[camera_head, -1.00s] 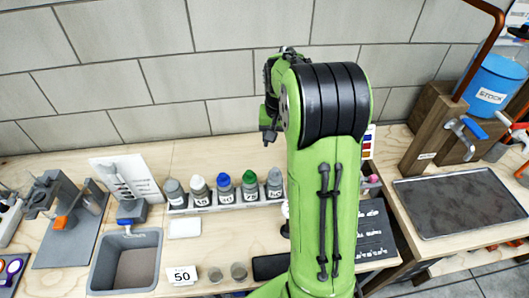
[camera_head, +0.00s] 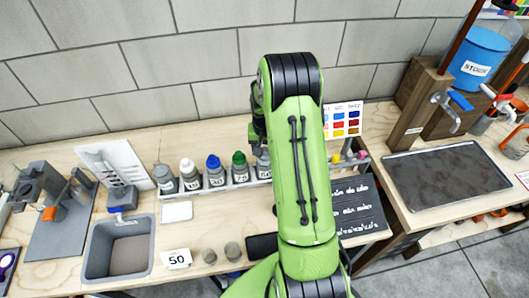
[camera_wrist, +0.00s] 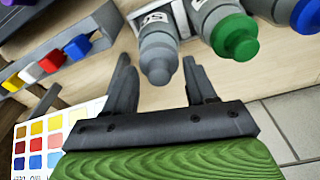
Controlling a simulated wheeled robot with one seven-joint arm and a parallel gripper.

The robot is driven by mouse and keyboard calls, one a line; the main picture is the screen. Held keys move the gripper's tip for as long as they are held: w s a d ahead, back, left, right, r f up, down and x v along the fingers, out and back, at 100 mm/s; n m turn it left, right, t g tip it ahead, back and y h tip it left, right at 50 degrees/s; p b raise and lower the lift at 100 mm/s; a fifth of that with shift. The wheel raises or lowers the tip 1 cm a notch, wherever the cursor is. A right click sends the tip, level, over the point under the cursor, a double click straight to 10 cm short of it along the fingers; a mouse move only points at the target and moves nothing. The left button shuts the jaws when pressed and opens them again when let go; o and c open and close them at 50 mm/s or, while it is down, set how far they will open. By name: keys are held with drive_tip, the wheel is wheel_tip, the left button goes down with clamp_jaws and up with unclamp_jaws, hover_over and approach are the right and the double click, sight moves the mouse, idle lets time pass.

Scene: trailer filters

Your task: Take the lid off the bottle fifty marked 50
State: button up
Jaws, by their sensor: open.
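The bottle at the right end of the row (camera_head: 263,163) has a grey lid and is partly hidden by my arm in the head view. In the wrist view this grey bottle (camera_wrist: 157,38) has its grey lid (camera_wrist: 157,70) between my fingers. Its label is cut off but looks like "50". My gripper (camera_wrist: 160,75) is open, one finger on each side of the lid, with visible gaps. I cannot tell how far the fingers are above or beside it in depth. In the head view my gripper is mostly hidden by my arm.
The green-lidded bottle (camera_wrist: 232,35) stands close beside one finger, with the blue-lidded bottle (camera_wrist: 300,12) beyond it. White- and grey-lidded bottles continue the row in the head view. A "50" card (camera_head: 176,259) and small cups (camera_head: 232,251) are in front. A colour chart (camera_head: 342,122) stands behind.

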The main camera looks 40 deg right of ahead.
drive_tip(key=shift+s+r, duration=0.1)
drive_tip(key=shift+c, duration=0.2)
clamp_jaws()
